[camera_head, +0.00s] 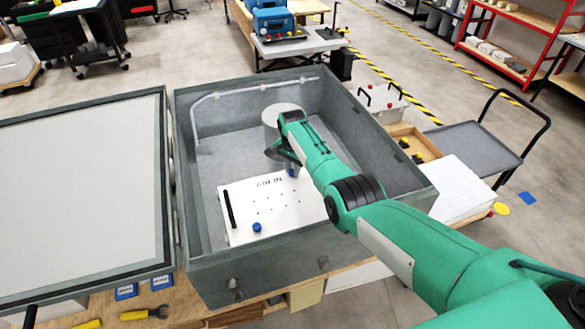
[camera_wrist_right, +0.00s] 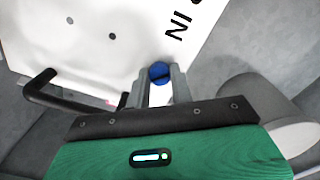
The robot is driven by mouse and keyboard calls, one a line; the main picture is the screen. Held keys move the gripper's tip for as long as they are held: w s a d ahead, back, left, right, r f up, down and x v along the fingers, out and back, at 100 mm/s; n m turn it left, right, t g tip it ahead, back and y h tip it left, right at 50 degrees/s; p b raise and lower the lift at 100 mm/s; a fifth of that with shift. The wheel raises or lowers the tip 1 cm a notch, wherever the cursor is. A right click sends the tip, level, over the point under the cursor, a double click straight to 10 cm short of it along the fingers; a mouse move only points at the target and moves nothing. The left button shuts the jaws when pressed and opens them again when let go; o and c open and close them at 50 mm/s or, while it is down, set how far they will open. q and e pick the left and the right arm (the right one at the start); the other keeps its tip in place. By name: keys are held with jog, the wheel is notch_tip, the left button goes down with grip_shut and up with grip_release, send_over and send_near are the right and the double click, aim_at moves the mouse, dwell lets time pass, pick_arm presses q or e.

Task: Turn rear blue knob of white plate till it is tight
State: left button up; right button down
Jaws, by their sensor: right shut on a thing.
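The white plate (camera_head: 275,208) lies inside the grey metal box, with small holes and black lettering. Its rear blue knob (camera_head: 292,173) shows just beside my right gripper (camera_head: 284,158), partly covered by it. In the right wrist view the blue knob (camera_wrist_right: 159,70) sits between the two fingertips of my right gripper (camera_wrist_right: 161,80), which is shut on it. The white plate (camera_wrist_right: 120,28) fills the upper part of that view. A front blue knob (camera_head: 257,227) stands near the plate's front edge, apart from the gripper. My left gripper is out of view.
The grey box (camera_head: 215,268) has tall walls around the plate and my arm. A light grey cylinder (camera_head: 281,115) stands behind the gripper. A black handle (camera_head: 229,208) is on the plate's left side. The box's open door (camera_head: 80,190) lies to the left.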

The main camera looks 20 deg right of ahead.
jog(key=m, duration=0.5)
jog(key=shift+w+r+m, duration=0.2)
jog(key=shift+r+m, duration=0.05)
jog(key=shift+m, duration=0.05)
jog(key=m, duration=0.5)
jog(key=shift+m+b, duration=0.3)
jog(key=m+b, duration=0.1)
jog(key=m, duration=0.4)
jog(key=shift+w, duration=0.1)
jog(key=m+b, duration=0.1)
jog(key=m, duration=0.3)
jog(key=shift+m, duration=0.4)
jog(key=shift+f+m+b, duration=0.1)
jog(key=shift+m+b, duration=0.9)
jog(key=shift+b, duration=0.25)
jog(key=m+b, duration=0.3)
jog(key=b, duration=0.8)
jog(key=shift+f+m, duration=0.1)
jog(key=shift+m, duration=0.3)
jog(key=shift+d+r+m+b, duration=0.1)
jog(key=shift+r+m+b, duration=0.15)
jog(key=shift+b, duration=0.85)
